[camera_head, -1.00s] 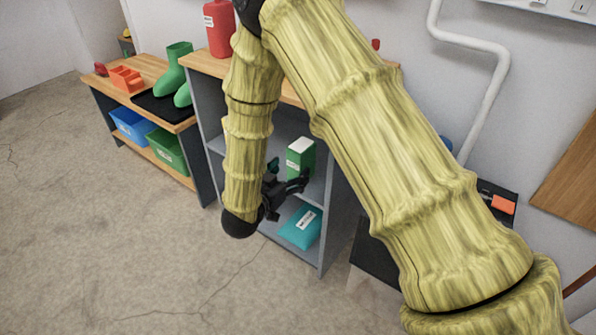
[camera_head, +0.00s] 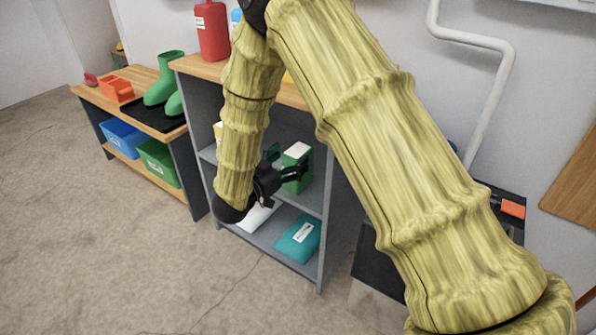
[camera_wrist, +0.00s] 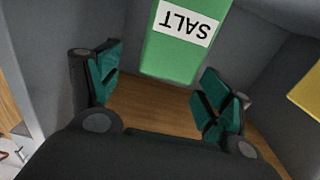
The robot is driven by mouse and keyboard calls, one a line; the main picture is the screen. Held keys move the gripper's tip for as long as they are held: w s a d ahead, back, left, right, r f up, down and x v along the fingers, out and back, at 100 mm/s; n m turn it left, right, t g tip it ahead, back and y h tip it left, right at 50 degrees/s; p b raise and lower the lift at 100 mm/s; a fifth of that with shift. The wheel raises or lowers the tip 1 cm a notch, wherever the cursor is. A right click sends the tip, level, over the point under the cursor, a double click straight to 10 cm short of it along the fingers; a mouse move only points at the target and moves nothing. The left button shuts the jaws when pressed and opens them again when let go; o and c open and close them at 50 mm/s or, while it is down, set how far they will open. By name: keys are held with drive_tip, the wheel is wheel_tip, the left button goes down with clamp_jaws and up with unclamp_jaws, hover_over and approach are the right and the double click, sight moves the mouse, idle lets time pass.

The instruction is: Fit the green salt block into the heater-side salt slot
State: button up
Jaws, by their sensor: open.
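The green salt block (camera_head: 297,168) has a white top and stands on the middle shelf of the grey shelf unit. In the wrist view the green salt block (camera_wrist: 178,45) shows its white SALT label upside down. My gripper (camera_head: 288,162) reaches into the shelf opening at the block. In the wrist view my open gripper (camera_wrist: 158,95) has its two teal-padded fingers apart, one to each side of the block's near end. The block lies a little beyond the fingertips, and no contact shows. No salt slot can be made out.
A teal packet (camera_head: 298,238) and a white item (camera_head: 257,215) lie on the lower shelf. A red bottle (camera_head: 212,32) stands on top of the unit (camera_head: 187,66). A low bench (camera_head: 88,92) with green boots (camera_head: 165,80) is at left. A yellow thing (camera_wrist: 306,95) is at right in the wrist view.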

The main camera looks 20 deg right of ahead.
sight(298, 150)
drive_tip(key=b+x, duration=0.1)
drive_tip(key=x, duration=0.1)
drive_tip(key=b+x, duration=0.1)
drive_tip(key=x, duration=0.2)
drive_tip(key=shift+w+a+f, duration=0.1)
drive_tip(key=shift+w+f, duration=0.1)
drive_tip(key=shift+w, duration=0.05)
drive_tip(key=shift+r, duration=0.1)
clamp_jaws()
